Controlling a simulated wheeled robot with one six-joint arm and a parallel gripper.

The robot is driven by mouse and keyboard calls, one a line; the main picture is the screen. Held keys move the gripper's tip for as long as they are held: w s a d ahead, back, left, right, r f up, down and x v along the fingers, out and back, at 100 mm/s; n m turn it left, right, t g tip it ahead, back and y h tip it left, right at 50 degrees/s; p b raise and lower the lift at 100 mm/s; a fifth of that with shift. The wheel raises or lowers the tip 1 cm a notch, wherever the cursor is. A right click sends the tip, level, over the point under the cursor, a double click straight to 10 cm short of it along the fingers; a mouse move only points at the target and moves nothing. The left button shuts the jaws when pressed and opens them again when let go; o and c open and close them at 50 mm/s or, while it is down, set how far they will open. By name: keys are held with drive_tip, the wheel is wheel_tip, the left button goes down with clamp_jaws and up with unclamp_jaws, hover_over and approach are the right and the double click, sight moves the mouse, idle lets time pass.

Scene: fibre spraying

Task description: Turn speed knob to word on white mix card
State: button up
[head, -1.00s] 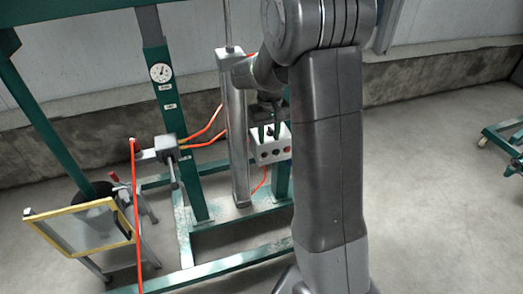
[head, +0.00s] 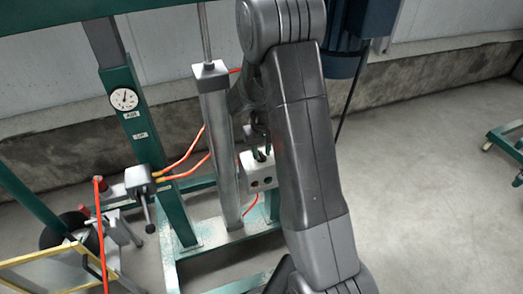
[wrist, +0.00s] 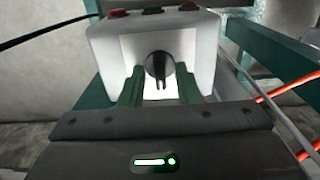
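The white control box (head: 259,174) is fixed to the green frame, partly hidden behind my arm in the head view. In the wrist view the white box (wrist: 108,42) fills the upper middle, with a dark round speed knob (wrist: 159,65) on its face. My gripper (wrist: 161,80) is open, its two green fingers apart on either side of the knob as seen from the wrist. I cannot tell whether the fingers touch it. The white mix card and any word on it cannot be made out in either view.
Orange hoses (head: 183,162) run from a valve (head: 139,182) to the steel cylinder (head: 218,140). A dial gauge (head: 124,98) sits on the green post. Open floor (head: 430,170) lies to the right.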

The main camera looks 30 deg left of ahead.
clamp_jaws()
drive_tip(key=shift+n, duration=0.4)
drive_tip(key=n, duration=0.4)
drive_tip(key=shift+n, duration=0.3)
drive_tip(key=shift+n+b, duration=0.35)
drive_tip(key=shift+n, duration=1.95)
drive_tip(key=shift+o, duration=0.8)
unclamp_jaws()
